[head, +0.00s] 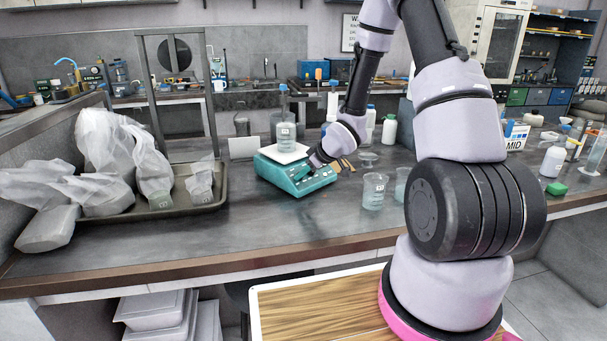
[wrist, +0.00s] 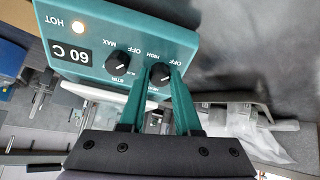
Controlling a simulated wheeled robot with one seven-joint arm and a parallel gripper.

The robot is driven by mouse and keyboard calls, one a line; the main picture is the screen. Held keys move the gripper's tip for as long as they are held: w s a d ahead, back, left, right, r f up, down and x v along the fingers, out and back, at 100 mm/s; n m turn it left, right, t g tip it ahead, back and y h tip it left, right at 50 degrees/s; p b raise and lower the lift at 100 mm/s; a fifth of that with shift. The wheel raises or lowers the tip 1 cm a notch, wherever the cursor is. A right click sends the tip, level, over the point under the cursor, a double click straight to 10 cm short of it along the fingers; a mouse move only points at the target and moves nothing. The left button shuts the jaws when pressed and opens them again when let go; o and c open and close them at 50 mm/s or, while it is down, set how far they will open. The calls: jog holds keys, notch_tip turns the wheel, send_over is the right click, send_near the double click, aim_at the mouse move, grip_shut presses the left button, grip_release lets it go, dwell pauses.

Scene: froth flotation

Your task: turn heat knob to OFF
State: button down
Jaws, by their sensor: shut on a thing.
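The teal hotplate (head: 290,177) stands on the grey bench with a clear bottle (head: 285,133) on its white top. In the wrist view its front panel (wrist: 180,40) appears rotated, with a "60 C" display (wrist: 71,54) and a lit HOT lamp (wrist: 78,28). The heat knob (wrist: 158,73) is black, with OFF and HIGH marks around it. My gripper (wrist: 162,70) is shut on this knob, a teal finger on each side. The knob's pointer is too small to read. The stir knob (wrist: 118,62) is beside it, untouched. In the head view my gripper (head: 316,160) hides part of the panel.
A dark tray (head: 160,212) with wrapped bags lies left of the hotplate. Glass beakers (head: 374,191) stand close to its right, with white bottles (head: 389,130) behind. The bench front between tray and beakers is clear.

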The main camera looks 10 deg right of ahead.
dwell(0.4)
jog(key=c, duration=0.6)
grip_release()
jog(key=shift+r, duration=0.1)
jog(key=v, duration=1)
jog(key=shift+s+d+r, duration=0.2)
jog(key=shift+r, duration=0.05)
